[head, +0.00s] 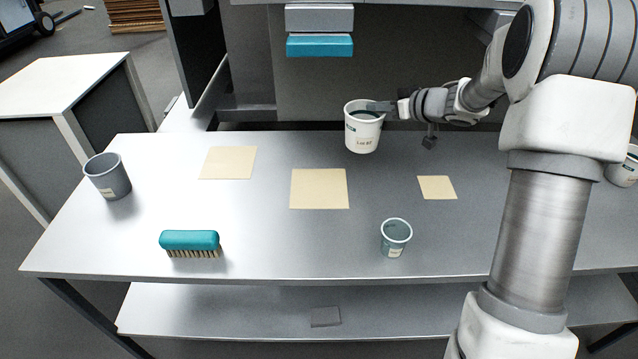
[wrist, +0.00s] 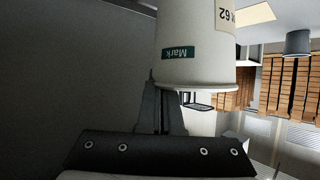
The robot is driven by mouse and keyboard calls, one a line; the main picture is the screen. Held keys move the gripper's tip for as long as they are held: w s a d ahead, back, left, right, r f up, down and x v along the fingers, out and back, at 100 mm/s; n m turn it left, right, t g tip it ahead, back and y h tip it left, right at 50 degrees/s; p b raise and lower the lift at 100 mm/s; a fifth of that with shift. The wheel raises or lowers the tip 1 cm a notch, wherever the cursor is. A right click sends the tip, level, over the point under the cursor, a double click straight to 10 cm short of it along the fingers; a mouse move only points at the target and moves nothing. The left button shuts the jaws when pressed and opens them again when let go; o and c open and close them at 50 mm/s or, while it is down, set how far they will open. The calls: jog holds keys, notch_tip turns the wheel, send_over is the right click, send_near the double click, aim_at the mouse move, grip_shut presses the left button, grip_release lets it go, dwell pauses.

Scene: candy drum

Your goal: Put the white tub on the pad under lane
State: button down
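The white tub (head: 362,132), with a green band and a printed label, is upright in the head view, behind and right of the middle pad. It fills the upper middle of the wrist view (wrist: 197,45). My gripper (head: 382,107) is shut on the tub's wall at the rim, from the right. The tub appears held above the table, clear of the pads. Three beige pads lie flat and bare: a left one (head: 228,162), a larger middle one (head: 320,189) and a small right one (head: 436,188). No lane markings are readable.
A grey tub (head: 107,177) stands at far left, a blue-grey cup (head: 396,238) at front right, and a teal brush (head: 190,243) at front left. Another white tub (head: 624,167) is partly hidden behind my arm. Grey and teal blocks (head: 320,46) hang overhead at the back.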

jog(key=shift+w+f, duration=0.15)
jog(key=shift+f, duration=0.05)
jog(key=s+a+f+b, duration=0.4)
jog(key=a+f+b, duration=0.5)
jog(key=a+f, duration=0.1)
jog(key=shift+a+f, duration=0.35)
jog(key=shift+f, duration=0.05)
jog(key=shift+b, duration=0.3)
jog(key=shift+s+f, duration=0.1)
jog(key=shift+f, duration=0.1)
jog(key=c, duration=1.1)
grip_release()
jog(key=shift+r, duration=0.1)
